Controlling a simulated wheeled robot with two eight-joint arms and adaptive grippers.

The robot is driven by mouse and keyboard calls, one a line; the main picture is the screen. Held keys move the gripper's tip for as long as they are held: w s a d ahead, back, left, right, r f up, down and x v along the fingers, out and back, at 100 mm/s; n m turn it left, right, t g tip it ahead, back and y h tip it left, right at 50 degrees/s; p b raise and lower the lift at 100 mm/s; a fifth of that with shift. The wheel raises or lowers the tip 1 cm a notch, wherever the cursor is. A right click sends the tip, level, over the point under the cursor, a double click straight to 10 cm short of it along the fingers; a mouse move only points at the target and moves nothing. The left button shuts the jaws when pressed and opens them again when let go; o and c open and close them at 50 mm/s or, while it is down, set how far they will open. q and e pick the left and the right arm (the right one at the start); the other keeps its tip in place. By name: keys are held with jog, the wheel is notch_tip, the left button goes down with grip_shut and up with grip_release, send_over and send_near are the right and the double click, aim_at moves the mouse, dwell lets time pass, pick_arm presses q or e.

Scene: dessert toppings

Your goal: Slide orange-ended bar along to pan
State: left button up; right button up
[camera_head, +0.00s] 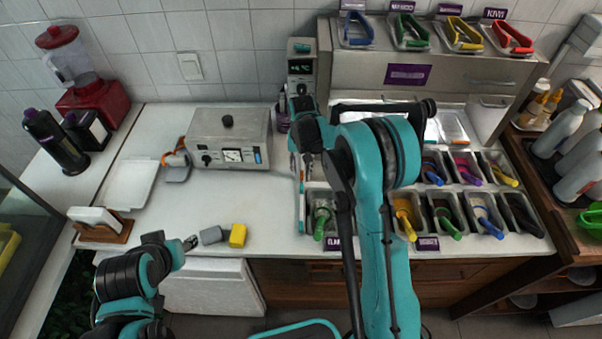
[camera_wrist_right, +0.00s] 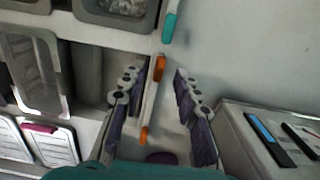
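In the right wrist view, a thin bar with orange ends (camera_wrist_right: 160,68) lies along the edge of the topping station, beside the trays. My right gripper (camera_wrist_right: 158,105) is open there, with the bar between its fingers and nearer the left one; I cannot tell whether they touch. In the head view this right gripper (camera_head: 301,167) hangs over the station's left edge, and the orange-ended bar is not clearly visible. A topping pan with grainy contents (camera_wrist_right: 118,6) shows at the top of the wrist view. My left gripper (camera_head: 190,243) is low at left; its opening is unclear.
A teal-ended bar (camera_head: 301,212) lies along the station's left edge. A grey metal appliance (camera_head: 230,125) stands to the left. Several topping pans with coloured utensils (camera_head: 404,212) fill the station. Grey and yellow blocks (camera_head: 237,236) lie at the counter front. White counter between is clear.

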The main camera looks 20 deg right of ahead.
jog(key=shift+f, duration=1.2)
jog(key=shift+c, duration=0.2)
grip_shut()
jog(key=s+d, duration=0.1)
jog(key=d, duration=0.3)
jog(key=s+d+b, duration=0.1)
jog(key=d, duration=0.4)
jog(key=s+d, duration=0.2)
jog(key=d, duration=0.2)
jog(key=shift+d, duration=0.4)
jog(key=shift+o, duration=0.2)
grip_release()
jog(key=shift+r, duration=0.1)
